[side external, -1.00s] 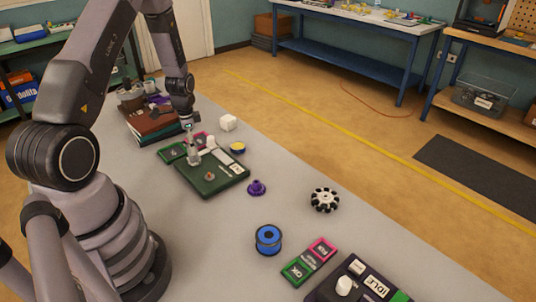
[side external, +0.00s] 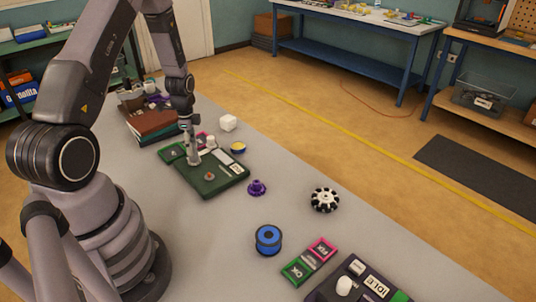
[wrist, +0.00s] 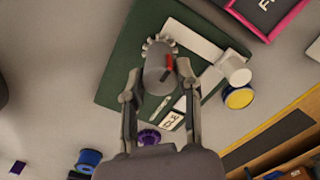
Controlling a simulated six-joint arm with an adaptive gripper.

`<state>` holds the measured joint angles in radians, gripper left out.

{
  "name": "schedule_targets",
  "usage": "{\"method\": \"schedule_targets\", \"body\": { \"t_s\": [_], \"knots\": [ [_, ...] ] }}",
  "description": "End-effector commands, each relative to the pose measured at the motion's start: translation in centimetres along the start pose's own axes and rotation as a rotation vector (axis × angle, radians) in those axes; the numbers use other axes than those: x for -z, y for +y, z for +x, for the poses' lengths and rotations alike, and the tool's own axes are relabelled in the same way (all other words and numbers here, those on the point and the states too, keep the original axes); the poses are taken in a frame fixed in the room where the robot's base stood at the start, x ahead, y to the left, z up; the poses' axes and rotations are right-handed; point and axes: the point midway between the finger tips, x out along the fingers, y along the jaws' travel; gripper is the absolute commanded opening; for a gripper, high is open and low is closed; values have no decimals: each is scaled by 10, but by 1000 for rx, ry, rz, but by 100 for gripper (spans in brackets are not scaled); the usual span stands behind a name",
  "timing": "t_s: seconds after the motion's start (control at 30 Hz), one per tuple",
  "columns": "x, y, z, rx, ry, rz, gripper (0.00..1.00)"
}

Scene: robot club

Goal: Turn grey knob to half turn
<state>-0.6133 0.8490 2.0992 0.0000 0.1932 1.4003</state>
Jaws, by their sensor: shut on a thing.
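The grey knob (wrist: 157,77) is a round upright cylinder with a red pointer mark on its top edge. It stands on the dark green panel (side external: 223,186), which also shows in the wrist view (wrist: 128,60). My gripper (wrist: 159,76) is shut on the knob, one finger on each side. In the side view my gripper (side external: 193,153) points down at the far part of the panel, and its fingers largely hide the knob there. A white label plate (wrist: 173,121) with dark letters lies on the panel beside the knob.
A blue spool (side external: 268,239) and a black-and-white wheel (side external: 324,200) are nearer, with clear grey table between.

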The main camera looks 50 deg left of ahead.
Motion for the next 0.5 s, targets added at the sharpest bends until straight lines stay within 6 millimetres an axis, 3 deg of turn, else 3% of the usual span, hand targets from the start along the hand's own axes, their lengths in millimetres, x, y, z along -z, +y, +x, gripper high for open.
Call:
{"method": "schedule_targets", "body": {
  "t_s": [0.23, 0.27, 0.43, 0.5],
  "knots": [
    [-2, 1, 0, -4, -1, -4, 0],
    [-2, 1, 0, -5, -1, -4, 34],
    [-1, 1, 0, -3, -1, -3, 56],
    [-1, 0, 0, -2, -1, -3, 58]
  ]
}}
